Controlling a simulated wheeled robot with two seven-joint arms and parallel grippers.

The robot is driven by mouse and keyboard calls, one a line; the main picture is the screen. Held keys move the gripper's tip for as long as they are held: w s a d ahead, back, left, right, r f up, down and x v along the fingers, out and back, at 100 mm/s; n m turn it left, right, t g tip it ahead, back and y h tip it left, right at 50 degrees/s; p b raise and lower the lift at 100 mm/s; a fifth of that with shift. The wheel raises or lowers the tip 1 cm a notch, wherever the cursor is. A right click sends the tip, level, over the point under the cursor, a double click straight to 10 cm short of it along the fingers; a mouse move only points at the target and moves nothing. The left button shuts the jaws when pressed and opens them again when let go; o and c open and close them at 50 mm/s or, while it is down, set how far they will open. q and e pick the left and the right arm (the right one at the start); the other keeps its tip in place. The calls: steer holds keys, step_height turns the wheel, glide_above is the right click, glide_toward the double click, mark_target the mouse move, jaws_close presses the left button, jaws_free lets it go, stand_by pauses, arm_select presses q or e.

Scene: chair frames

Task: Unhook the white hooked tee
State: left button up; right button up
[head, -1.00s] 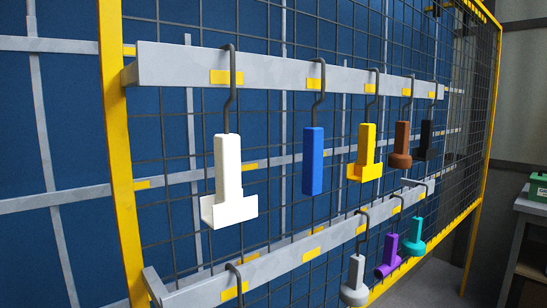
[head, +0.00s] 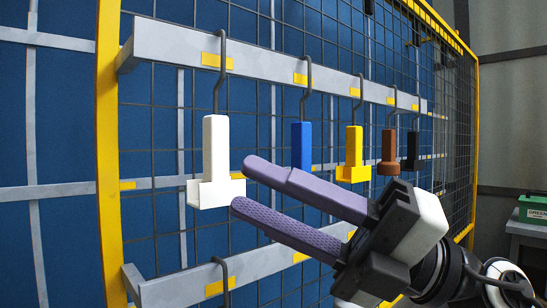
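The white hooked tee (head: 210,165) hangs upright from a dark hook (head: 219,85) on the upper grey rail, at the left end of the row. Its wide foot is at the bottom. My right gripper (head: 240,183) reaches in from the lower right with its two purple fingers apart. The fingertips are at the right edge of the tee's foot in the picture, with nothing seen between them. I cannot tell whether they touch it. My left gripper is not in view.
Blue (head: 301,146), yellow (head: 354,156), brown (head: 389,153) and black (head: 413,150) pieces hang to the right on the upper rail (head: 265,63). A lower rail (head: 185,287) has an empty hook (head: 226,282). A yellow-framed mesh panel (head: 108,150) stands behind.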

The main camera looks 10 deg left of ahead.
steer(key=s+a+n+h+b, duration=0.2)
steer(key=s+a+n+h, duration=0.1)
steer(key=s+n+h, duration=0.15)
steer(key=t+h+b, duration=0.2)
steer(key=t+h, duration=0.4)
steer(key=t, duration=0.5)
glide_toward(221, 148)
steer(key=shift+g, duration=0.3)
steer(key=p+x, duration=0.2)
steer(key=x, duration=0.6)
steer(key=shift+w+a+r, duration=0.1)
steer(key=shift+w+a, duration=0.1)
steer(key=shift+w, duration=0.15)
steer(key=shift+w+a, duration=0.15)
steer(key=shift+c, duration=0.9)
jaws_close()
